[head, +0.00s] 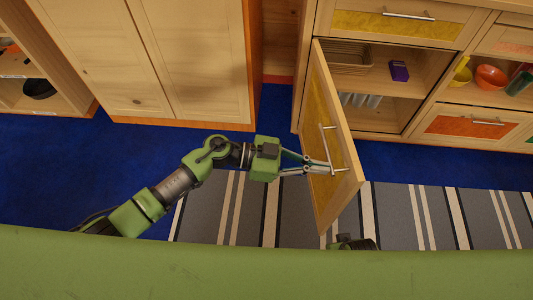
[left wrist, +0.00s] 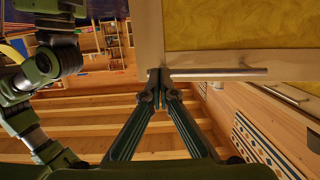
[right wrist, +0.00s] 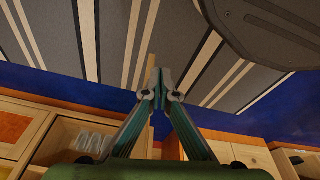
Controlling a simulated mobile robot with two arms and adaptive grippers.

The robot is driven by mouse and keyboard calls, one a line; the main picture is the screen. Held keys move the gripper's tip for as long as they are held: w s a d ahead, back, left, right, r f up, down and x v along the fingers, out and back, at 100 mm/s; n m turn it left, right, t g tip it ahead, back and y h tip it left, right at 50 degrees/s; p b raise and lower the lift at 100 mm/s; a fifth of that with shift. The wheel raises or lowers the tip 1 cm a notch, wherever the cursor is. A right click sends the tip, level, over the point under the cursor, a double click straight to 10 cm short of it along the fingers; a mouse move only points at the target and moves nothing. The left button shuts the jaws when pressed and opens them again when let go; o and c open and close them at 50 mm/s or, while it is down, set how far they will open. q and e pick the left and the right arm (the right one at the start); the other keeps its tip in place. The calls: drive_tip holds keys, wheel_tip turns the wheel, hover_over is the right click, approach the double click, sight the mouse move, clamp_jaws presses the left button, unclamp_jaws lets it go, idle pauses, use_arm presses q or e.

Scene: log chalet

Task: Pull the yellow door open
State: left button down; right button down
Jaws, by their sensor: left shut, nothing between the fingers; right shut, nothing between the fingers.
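The yellow door (head: 318,97) is a light wood frame with a yellow panel, standing wide open from the cabinet, hinged at its left side. Its metal bar handle (head: 326,145) is on the outer face, near the free edge. My left gripper (head: 328,169) is shut and empty at that face, its tips by one end of the handle. In the left wrist view the closed fingertips (left wrist: 160,76) meet at the end of the handle (left wrist: 225,73), beside the yellow panel (left wrist: 240,25); contact is unclear. My right gripper (right wrist: 157,88) is shut and empty over the striped rug.
The open cabinet holds a purple box (head: 399,70) and several glasses (head: 360,100). A yellow drawer (head: 400,22) is above, an orange drawer (head: 462,127) at right. A tall wardrobe (head: 190,60) stands left. Blue carpet and a striped rug (head: 430,215) leave free floor in front.

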use_arm(q)
drive_tip(key=shift+d, duration=0.25)
use_arm(e)
drive_tip(key=shift+s+f, duration=0.15)
drive_tip(key=shift+f, duration=0.3)
